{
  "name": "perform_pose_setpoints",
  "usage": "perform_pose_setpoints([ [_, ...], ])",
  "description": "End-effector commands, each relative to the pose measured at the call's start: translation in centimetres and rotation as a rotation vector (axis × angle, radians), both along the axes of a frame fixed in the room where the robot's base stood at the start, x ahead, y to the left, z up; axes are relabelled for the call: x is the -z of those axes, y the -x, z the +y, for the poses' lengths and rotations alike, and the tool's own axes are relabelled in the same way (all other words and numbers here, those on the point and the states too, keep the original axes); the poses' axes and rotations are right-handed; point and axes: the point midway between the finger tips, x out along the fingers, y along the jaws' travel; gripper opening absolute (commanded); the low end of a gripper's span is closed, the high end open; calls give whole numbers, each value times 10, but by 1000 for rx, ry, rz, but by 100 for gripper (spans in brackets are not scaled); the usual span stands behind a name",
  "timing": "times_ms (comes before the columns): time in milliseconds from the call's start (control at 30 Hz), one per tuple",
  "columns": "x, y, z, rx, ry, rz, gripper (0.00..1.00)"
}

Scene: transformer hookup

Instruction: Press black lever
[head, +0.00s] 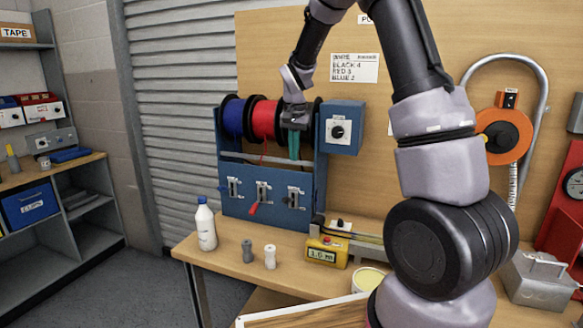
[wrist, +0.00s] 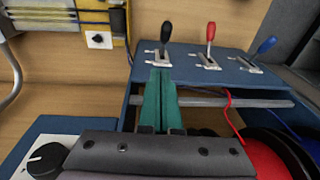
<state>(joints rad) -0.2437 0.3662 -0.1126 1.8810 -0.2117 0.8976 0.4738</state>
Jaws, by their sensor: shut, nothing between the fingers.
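The black lever (wrist: 166,38) stands on a metal plate on the blue panel in the wrist view, with the red lever (wrist: 210,36) and blue lever (wrist: 265,47) to its right. In the head view the black lever (head: 287,200) is the rightmost of the three on the front of the blue spool machine (head: 240,172). My gripper (head: 294,155) has green fingers, pressed together and empty, pointing down above the black lever. In the wrist view the fingertips (wrist: 161,72) appear close to the lever's plate; whether they touch it I cannot tell.
Blue (head: 234,117) and red (head: 262,118) wire spools sit in the machine's top, near my gripper. A blue box with a black knob (head: 338,130) is right of it. The bench below holds a white bottle (head: 206,228) and a yellow length meter (head: 327,250).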

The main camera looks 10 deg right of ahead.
Motion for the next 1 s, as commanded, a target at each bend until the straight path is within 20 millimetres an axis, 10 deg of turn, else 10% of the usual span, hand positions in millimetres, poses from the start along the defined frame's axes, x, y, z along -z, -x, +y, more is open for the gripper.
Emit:
perform_pose_setpoints([
  [500, 101, -6, 6, -2, 0, 4, 0],
  [1000, 121, -1, 15, 0, 0, 0, 0],
])
